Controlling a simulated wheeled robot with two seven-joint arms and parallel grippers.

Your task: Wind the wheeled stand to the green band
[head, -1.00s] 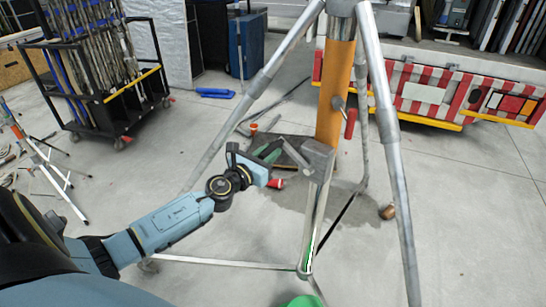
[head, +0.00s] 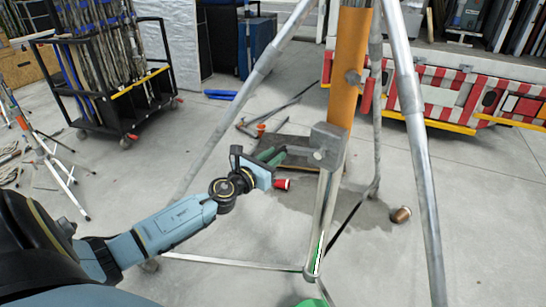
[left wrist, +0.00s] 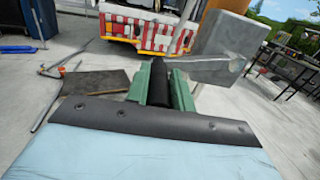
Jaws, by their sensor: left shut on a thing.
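The wheeled stand has an orange column (head: 348,65) between long silver legs. A grey gearbox (head: 328,145) is fixed to its lower part, and also shows in the left wrist view (left wrist: 235,35). A thin green strip (head: 320,250) shows low on the silver tube below; I cannot tell if it is the green band. My left gripper (head: 270,156) is beside the gearbox, on its left. In the left wrist view its green fingers (left wrist: 160,80) are shut around a black crank grip (left wrist: 159,90). A grey crank arm (left wrist: 208,68) runs from there towards the gearbox. My right gripper is out of view.
A red cup (head: 283,184) and a copper-coloured cup (head: 400,215) lie on the floor. A black cart (head: 120,90) with poles stands at left, and a red-and-white barrier (head: 440,90) stands behind. Part of a green object (head: 312,303) shows at the bottom edge. Open concrete lies at right.

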